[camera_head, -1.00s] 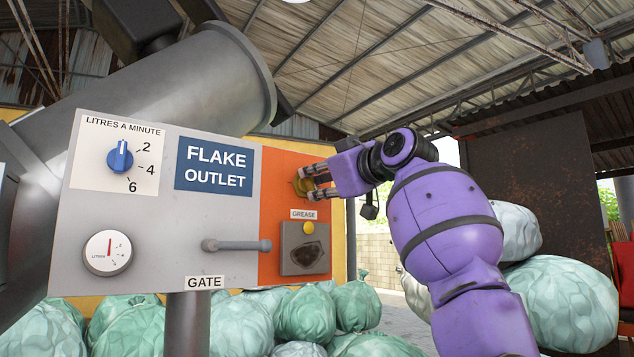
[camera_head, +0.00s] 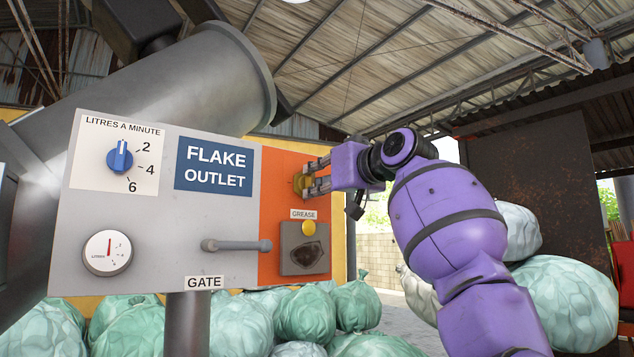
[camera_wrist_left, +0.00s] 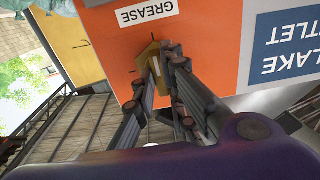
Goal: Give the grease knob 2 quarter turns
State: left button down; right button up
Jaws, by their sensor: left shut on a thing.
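The grease knob (camera_head: 298,184) is yellow and sits on the orange panel (camera_head: 275,225), above the GREASE label (camera_head: 303,214). It also shows in the wrist view (camera_wrist_left: 146,58), partly covered by the fingers, with the label upside down beyond it. My left gripper (camera_head: 307,184) is shut on the knob from the right, with a finger on either side of it. In the wrist view its fingertips (camera_wrist_left: 163,62) reach onto the knob's sides. My right gripper is not in view.
A grey panel beside the orange one carries a blue litres dial (camera_head: 120,156), a gauge (camera_head: 107,253) and a gate lever (camera_head: 237,246). A yellow button (camera_head: 308,228) sits below the label. Several green bags (camera_head: 305,315) lie below.

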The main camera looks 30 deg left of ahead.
pick_arm(q)
jog(key=c, duration=1.8)
grip_release()
jog(key=shift+d, duration=0.15)
jog(key=v, duration=1.2)
